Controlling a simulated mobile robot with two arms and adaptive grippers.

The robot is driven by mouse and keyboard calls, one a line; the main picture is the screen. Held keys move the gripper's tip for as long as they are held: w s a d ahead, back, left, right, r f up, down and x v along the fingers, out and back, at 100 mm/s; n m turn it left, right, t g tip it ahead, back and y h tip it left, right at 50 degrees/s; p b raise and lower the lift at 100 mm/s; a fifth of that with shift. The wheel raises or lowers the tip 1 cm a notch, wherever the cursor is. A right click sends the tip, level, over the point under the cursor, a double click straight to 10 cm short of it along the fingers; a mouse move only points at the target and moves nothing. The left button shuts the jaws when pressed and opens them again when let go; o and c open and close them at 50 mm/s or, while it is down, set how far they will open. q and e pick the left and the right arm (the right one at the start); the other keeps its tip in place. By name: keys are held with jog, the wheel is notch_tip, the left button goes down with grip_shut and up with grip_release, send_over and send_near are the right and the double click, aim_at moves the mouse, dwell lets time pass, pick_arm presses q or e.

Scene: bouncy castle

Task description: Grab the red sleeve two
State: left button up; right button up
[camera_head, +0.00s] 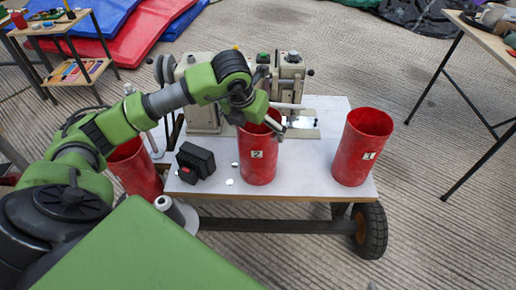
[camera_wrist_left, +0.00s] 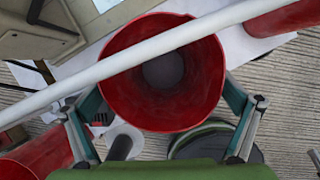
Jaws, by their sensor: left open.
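The red sleeve two (camera_head: 257,160) stands upright on the cart's white top, with a "2" label on its front. My left gripper (camera_head: 275,120) is over its upper rim. In the left wrist view my left gripper (camera_wrist_left: 165,108) is open, with one finger on each side of the red sleeve two (camera_wrist_left: 115,50). The sleeve's open mouth and hollow inside face the camera. I cannot tell whether the fingers touch its wall. My right gripper is not in view.
Another red sleeve (camera_head: 352,155) stands to the right, and a third (camera_head: 135,168) is at the left, partly behind my arm. A sewing machine (camera_head: 290,85) stands behind. A black box (camera_head: 196,162) sits left of sleeve two. A pale bar (camera_wrist_left: 150,50) crosses the wrist view.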

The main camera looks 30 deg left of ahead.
pick_arm(q)
jog(key=x, duration=0.3)
jog(key=shift+d+f+b, duration=0.1)
jog(key=shift+f+b, duration=0.05)
jog(key=shift+b, duration=0.15)
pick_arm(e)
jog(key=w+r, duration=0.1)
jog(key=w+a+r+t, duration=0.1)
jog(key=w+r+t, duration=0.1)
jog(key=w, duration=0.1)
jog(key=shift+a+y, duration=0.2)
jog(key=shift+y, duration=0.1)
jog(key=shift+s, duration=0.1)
pick_arm(q)
jog(key=c, duration=1.4)
jog(key=shift+o, duration=0.2)
